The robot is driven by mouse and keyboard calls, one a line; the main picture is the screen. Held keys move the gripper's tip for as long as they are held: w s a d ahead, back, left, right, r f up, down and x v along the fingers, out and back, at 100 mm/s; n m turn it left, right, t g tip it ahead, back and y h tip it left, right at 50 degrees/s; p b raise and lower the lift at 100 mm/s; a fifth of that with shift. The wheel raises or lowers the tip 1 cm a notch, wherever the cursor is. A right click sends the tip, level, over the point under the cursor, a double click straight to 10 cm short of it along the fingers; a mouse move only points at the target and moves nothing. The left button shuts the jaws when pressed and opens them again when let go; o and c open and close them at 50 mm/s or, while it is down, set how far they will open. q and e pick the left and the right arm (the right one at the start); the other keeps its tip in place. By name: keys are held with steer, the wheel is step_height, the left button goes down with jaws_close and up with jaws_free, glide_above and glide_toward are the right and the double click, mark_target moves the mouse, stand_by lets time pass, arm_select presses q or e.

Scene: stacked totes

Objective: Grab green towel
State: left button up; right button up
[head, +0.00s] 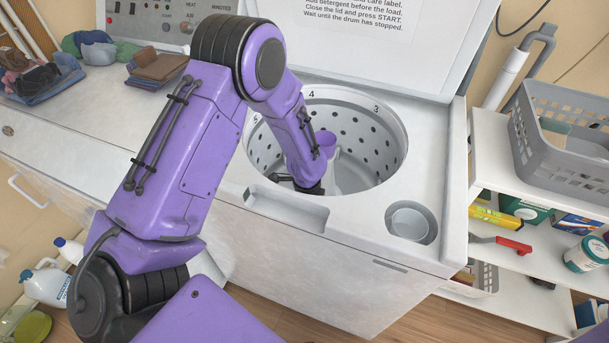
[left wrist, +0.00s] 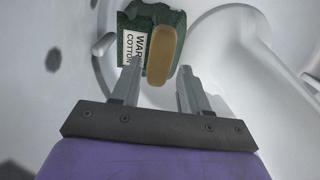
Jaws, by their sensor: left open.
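The green towel (left wrist: 133,20) lies at the bottom of the white washer drum (head: 365,125), at the top of the left wrist view. It is a dark green bundle with a white label reading "WARM COTTON". In the head view my left arm reaches down into the drum, and the towel is not clearly visible there.
The drum's perforated wall and rim surround my left gripper closely, with a pale agitator (head: 327,143) beside it. The washer lid (head: 390,40) is open. Folded cloths (head: 158,66) lie on the left counter. A grey basket (head: 560,150) stands on the right shelf.

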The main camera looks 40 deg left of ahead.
arm_select(q)
step_height(320, 180, down, 3)
steer(key=shift+f, duration=0.15)
jaws_close()
stand_by(1.4)
